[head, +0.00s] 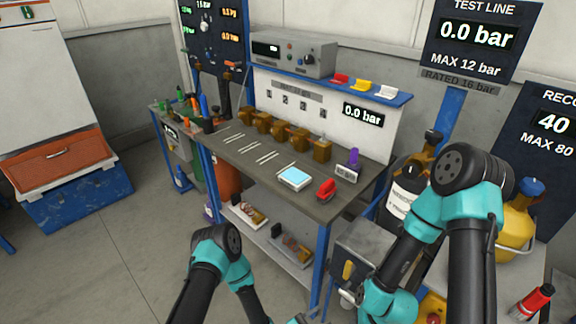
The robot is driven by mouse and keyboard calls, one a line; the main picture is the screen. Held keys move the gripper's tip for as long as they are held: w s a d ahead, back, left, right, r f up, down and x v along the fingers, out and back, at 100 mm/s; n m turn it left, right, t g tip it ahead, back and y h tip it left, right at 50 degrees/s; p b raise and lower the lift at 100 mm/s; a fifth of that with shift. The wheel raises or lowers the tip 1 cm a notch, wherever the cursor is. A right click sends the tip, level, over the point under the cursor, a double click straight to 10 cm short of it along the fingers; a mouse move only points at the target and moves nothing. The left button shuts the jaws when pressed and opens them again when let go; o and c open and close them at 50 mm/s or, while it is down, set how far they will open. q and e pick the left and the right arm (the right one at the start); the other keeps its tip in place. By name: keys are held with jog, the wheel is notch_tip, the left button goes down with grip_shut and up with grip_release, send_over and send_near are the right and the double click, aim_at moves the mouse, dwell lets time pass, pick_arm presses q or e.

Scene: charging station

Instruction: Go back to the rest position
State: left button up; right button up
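My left arm (222,252) rises from the bottom edge of the head view, bends at a dark elbow in front of the workbench, and runs back down out of the picture. My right arm (450,200) stands at the right, bent high at its elbow, with its teal forearm going down to the bottom edge. Neither gripper's fingers can be made out; both appear to lie below the picture's edge. I cannot tell whether either holds anything.
The workbench (344,200) carries brass-coloured blocks (283,134), white rods, a blue-screened device (294,178) and a red part (326,189). Right of it are a dark bottle (402,190) and a yellow cylinder (515,225). The floor (110,250) at left is clear.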

pick_arm(q)
jog(key=s+a+r+m+g, duration=0.25)
jog(key=s+m+g, duration=0.45)
jog(key=m+g, duration=0.5)
jog(key=s+a+f+m+g+y, duration=0.25)
jog(key=s+a+m+y, duration=0.2)
jog(key=a+m, duration=0.5)
jog(key=s+a+f+m+g+y, duration=0.1)
jog(key=s+a+m+g+y, duration=0.4)
jog(key=m, duration=0.8)
jog(key=w+a+f+m+t+y, duration=0.2)
jog(key=w+a+m+t+y, duration=0.35)
jog(key=a+m, duration=0.55)
jog(key=w+a+r+m+t, duration=0.2)
jog(key=w+a+m+t, duration=0.2)
jog(key=w+m, duration=0.4)
jog(key=shift+a+r+m+t, duration=0.3)
jog(key=shift+r+m, duration=0.05)
jog(key=shift+m, duration=0.1)
